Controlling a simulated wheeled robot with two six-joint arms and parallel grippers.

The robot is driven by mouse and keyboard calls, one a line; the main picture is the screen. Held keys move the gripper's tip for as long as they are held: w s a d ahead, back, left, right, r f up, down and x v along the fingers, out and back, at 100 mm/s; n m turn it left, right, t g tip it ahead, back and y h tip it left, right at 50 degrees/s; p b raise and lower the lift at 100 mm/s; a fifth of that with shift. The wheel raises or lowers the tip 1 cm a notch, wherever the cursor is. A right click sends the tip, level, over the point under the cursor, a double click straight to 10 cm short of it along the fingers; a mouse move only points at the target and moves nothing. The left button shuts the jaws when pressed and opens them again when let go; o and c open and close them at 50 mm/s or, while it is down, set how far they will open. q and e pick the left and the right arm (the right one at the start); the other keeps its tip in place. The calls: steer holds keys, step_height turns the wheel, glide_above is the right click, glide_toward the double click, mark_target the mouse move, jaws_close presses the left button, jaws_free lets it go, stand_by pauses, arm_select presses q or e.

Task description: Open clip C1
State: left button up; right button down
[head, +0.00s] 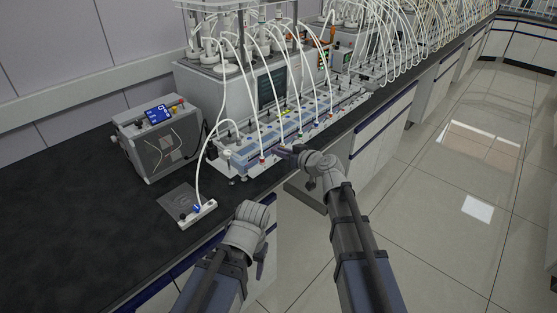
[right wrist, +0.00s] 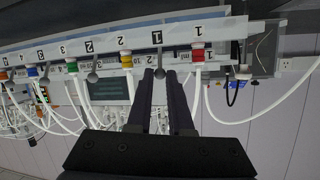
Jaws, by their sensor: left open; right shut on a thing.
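The row of numbered ports (right wrist: 110,45) runs across the right wrist view, with small grey levers under some of the labels. The lever below the middle label "1" (right wrist: 157,37) is a short grey stem with a round knob (right wrist: 159,73), which I take to be clip C1. My right gripper (right wrist: 161,76) has its two dark fingers on either side of this knob, shut on it. In the head view the right gripper (head: 281,149) is at the front edge of the blue and white port unit (head: 240,158). My left gripper (head: 254,209) is open and empty in front of the bench edge; its fingertips are hard to make out.
A red-collared port (right wrist: 197,55) with a white hose is just right of the gripped lever, and a yellow one (right wrist: 126,60) is left. A white hose block (head: 205,213) lies on the dark bench (head: 80,220). A control box (head: 160,140) stands behind it.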

arm_select(q)
steer(key=shift+f+b, duration=0.9)
steer(key=shift+f, duration=0.5)
arm_select(e)
steer(key=shift+s+d+f+t+y, duration=0.2)
steer(key=shift+f+t+y, duration=0.1)
steer(key=shift+t+y, duration=0.15)
steer(key=c, duration=1.1)
jaws_free()
steer(key=shift+r, duration=0.1)
arm_select(q)
steer(key=shift+r+p, duration=0.8)
arm_select(e)
steer(key=v, duration=0.7)
steer(key=shift+s+d, duration=0.2)
steer(key=shift+s, duration=0.1)
